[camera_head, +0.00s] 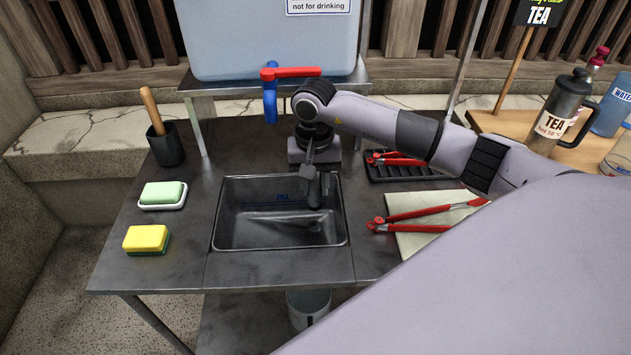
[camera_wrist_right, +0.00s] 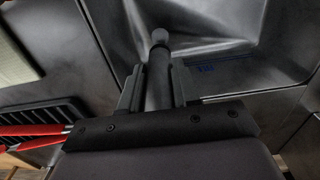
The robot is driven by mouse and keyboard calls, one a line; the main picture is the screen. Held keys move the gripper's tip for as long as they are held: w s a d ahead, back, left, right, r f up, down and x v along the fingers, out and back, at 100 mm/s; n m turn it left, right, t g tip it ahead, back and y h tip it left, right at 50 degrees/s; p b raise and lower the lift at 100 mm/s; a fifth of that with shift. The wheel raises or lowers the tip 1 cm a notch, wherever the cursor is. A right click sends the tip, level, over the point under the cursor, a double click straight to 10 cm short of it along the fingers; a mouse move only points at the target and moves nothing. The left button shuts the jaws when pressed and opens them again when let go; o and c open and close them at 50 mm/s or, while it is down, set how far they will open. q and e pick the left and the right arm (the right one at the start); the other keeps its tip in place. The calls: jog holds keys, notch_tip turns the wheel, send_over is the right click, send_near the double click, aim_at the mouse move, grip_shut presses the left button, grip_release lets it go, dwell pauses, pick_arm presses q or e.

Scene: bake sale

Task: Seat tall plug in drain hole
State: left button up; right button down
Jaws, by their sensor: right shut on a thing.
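The metal sink basin (camera_head: 240,230) is set in the steel counter. My right gripper (camera_head: 315,190) reaches down over the right part of the basin. In the right wrist view the gripper (camera_wrist_right: 158,90) is shut on a dark upright-looking plug (camera_wrist_right: 158,72) with a rounded end, between its two fingers. A small dark round spot (camera_head: 314,227) on the basin floor, just below the gripper, looks like the drain hole; I cannot tell for sure. The plug's lower end is unclear in the head view, so I cannot tell whether it touches the drain. My left gripper is not in view.
A water tank (camera_head: 265,45) with a red-handled blue tap (camera_head: 270,95) stands behind the sink. Green soap (camera_head: 163,193) and a yellow sponge (camera_head: 147,238) lie left.

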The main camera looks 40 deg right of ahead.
aim_at(314, 203)
jog(key=shift+b, duration=0.3)
notch_tip(314, 203, down, 5)
jog(key=b, duration=0.4)
jog(key=shift+f, duration=0.1)
jog(key=shift+f+b, duration=0.3)
jog(key=shift+b, duration=0.15)
dwell(0.6)
jog(key=shift+b, duration=0.35)
dwell(0.5)
